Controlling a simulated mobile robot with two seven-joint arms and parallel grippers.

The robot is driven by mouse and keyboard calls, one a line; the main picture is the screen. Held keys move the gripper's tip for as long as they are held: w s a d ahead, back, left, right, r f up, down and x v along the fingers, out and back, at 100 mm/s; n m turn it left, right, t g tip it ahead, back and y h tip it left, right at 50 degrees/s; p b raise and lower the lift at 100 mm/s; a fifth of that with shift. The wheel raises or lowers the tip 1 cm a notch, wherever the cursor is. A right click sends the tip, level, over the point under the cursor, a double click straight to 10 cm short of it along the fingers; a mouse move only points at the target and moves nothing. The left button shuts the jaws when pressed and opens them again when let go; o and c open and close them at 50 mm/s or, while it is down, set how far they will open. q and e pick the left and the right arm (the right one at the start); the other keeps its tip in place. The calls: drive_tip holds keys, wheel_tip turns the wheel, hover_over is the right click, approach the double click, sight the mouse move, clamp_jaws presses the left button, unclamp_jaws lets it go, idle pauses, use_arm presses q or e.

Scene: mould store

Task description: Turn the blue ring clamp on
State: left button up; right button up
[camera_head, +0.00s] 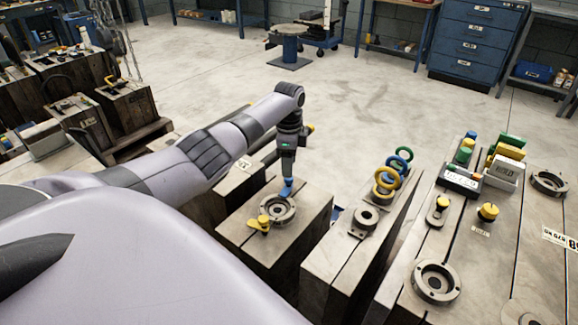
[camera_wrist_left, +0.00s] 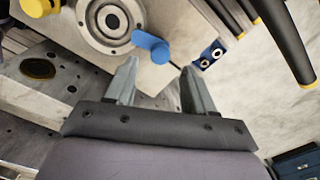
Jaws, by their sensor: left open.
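The blue clamp (camera_head: 286,191) sits at the far rim of a grey metal ring (camera_head: 278,210) on top of a steel block. In the left wrist view the blue clamp (camera_wrist_left: 152,47) has a rounded head and a short arm, beside the ring (camera_wrist_left: 108,22). A yellow clamp (camera_head: 259,224) sits on the ring's near-left side. My left gripper (camera_head: 287,174) points down just above the blue clamp. In the left wrist view its fingers (camera_wrist_left: 160,68) are apart and empty, with the blue clamp just beyond the tips. My right gripper is out of view.
The neighbouring block has a smaller ring (camera_head: 367,216) with yellow, green and blue lifting rings (camera_head: 388,180) behind it. A bench block at right holds signs, yellow knobs (camera_head: 488,211) and another ring (camera_head: 436,281). Dark gaps separate the blocks. Open floor (camera_head: 370,110) lies behind.

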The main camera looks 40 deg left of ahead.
sight(287, 189)
use_arm(q)
drive_tip(key=shift+r, duration=1.5)
drive_tip(key=n, duration=0.8)
drive_tip(key=shift+n, duration=0.4)
drive_tip(key=n, duration=0.4)
drive_tip(key=shift+n, duration=0.3)
drive_tip(key=n, duration=0.3)
drive_tip(key=shift+n, duration=0.3)
wheel_tip(287, 189, down, 7)
drive_tip(key=b, duration=0.2)
drive_tip(key=shift+f+b, duration=0.1)
drive_tip(key=shift+b, duration=0.2)
